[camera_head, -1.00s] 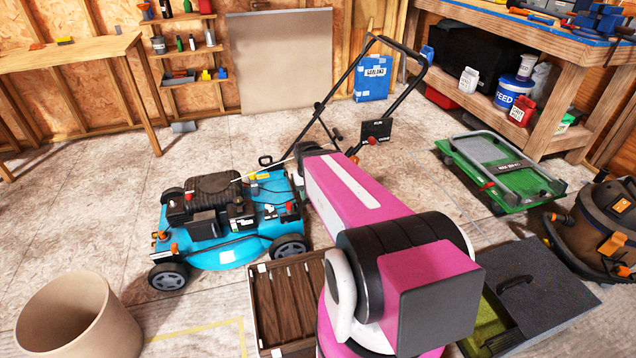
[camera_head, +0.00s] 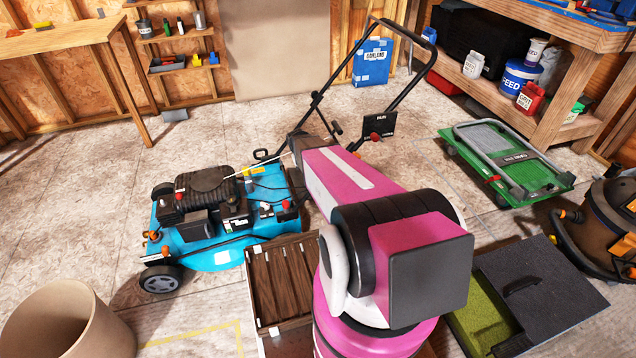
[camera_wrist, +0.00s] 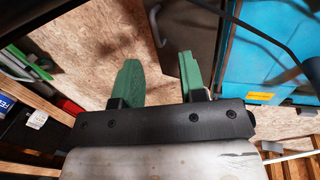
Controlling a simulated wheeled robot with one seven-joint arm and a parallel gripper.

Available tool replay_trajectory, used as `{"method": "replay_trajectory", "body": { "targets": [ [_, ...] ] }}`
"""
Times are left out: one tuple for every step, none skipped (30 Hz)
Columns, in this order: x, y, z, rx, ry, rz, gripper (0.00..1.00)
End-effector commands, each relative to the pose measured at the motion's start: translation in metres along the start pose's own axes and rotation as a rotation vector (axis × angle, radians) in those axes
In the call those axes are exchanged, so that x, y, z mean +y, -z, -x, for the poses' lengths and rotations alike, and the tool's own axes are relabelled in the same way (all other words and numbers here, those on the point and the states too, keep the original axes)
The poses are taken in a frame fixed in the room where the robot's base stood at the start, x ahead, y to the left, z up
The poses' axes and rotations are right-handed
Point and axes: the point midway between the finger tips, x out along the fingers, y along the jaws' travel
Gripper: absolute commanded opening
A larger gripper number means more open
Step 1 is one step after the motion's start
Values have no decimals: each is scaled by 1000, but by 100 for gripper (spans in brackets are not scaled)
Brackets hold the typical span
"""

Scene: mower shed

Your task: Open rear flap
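The blue lawn mower (camera_head: 213,254) stands on the floor left of centre in the head view, with a black engine on top and a black handle (camera_head: 431,48) rising behind. My pink arm covers part of its rear right side and hides my gripper there. In the wrist view, my gripper (camera_wrist: 160,78) has two green fingers standing apart with nothing between them. A dark grey panel (camera_wrist: 192,28), possibly the rear flap, lies beyond the fingertips beside the blue deck (camera_wrist: 262,65). The right finger overlaps it; I cannot tell whether they touch.
A wooden slatted crate (camera_head: 281,285) stands just in front of the mower. A green platform trolley (camera_head: 512,165), a grey-lidded box (camera_head: 540,288) and a brown vacuum (camera_head: 600,230) stand at right. A tan bin (camera_head: 62,325) is at lower left. The floor left of the mower is clear.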

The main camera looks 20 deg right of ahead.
Motion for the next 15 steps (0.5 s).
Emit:
{"method": "replay_trajectory", "body": {
  "targets": [
    [1,22,-19,-1,-17,0,38],
    [2,29,-26,-1,-28,1,38],
    [4,36,-35,-1,-40,3,38],
    [5,41,-41,-1,-49,3,38],
    [6,45,-46,-1,-56,4,38],
    [7,49,-52,0,-64,5,38],
    [8,51,-55,0,-68,5,38],
    [8,53,-57,1,-72,5,38],
    [9,54,-59,2,-76,5,38],
    [9,55,-61,2,-78,5,38],
    [10,55,-62,2,-79,5,38],
    [10,55,-64,2,-79,5,38],
    [10,55,-67,1,-80,5,38],
    [10,55,-69,1,-79,5,38],
    [11,55,-74,0,-79,5,38]
  ]
}}
